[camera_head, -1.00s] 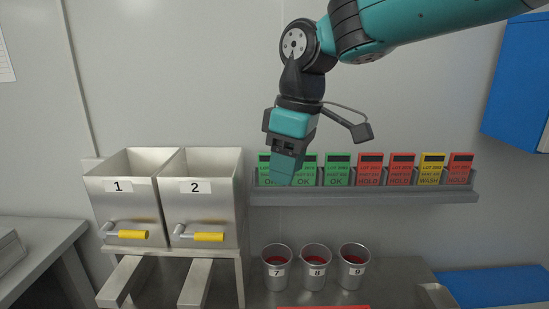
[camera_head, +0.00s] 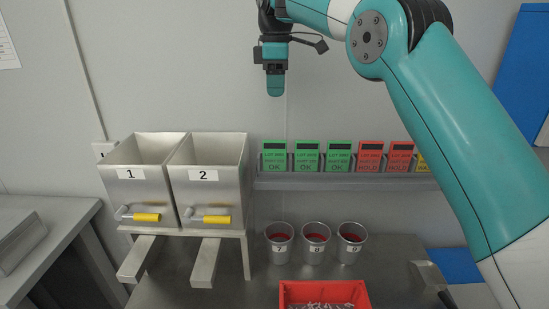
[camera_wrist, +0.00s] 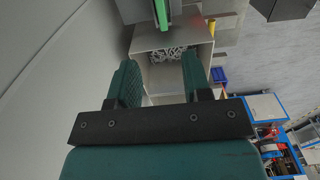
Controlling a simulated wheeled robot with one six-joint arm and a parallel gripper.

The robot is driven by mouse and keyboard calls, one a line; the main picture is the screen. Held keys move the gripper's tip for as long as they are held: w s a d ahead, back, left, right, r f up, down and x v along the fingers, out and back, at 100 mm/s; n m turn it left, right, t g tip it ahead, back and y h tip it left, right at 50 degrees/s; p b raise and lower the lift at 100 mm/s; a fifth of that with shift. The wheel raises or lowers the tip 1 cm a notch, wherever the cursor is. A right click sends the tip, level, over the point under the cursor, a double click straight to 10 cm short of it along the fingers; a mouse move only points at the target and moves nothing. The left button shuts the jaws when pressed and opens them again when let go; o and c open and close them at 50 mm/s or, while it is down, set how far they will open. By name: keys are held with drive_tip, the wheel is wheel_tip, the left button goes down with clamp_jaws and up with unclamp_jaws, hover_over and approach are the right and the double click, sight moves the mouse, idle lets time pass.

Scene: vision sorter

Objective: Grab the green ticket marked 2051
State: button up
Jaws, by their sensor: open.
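Three green tickets marked OK stand in a row on a grey wall rack (camera_head: 330,184): a left one (camera_head: 274,156), a middle one (camera_head: 307,156) and a right one (camera_head: 339,156). Their lot numbers are too small to read surely, so I cannot tell which is 2051. My gripper (camera_head: 275,90) is above the left green ticket, pointing down, well clear of the rack. In the wrist view its two fingers (camera_wrist: 160,78) are apart with nothing between them. A green strip (camera_wrist: 162,14), perhaps a ticket edge, shows beyond them.
Red HOLD tickets (camera_head: 370,156) stand to the right; my arm hides part of that end. Steel hoppers 1 (camera_head: 138,190) and 2 (camera_head: 210,190) are left. Cups 7 (camera_head: 280,256), 8 (camera_head: 315,257) and 9 (camera_head: 350,258) stand below the rack, behind a red tray (camera_head: 325,287).

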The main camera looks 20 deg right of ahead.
wheel_tip(320, 180, down, 8)
drive_tip(key=shift+p, duration=0.75)
drive_tip(key=p, duration=0.3)
hover_over(275, 156)
drive_tip(key=f, duration=0.4)
drive_tip(key=shift+w, duration=0.3)
drive_tip(key=shift+f, duration=0.65)
clamp_jaws()
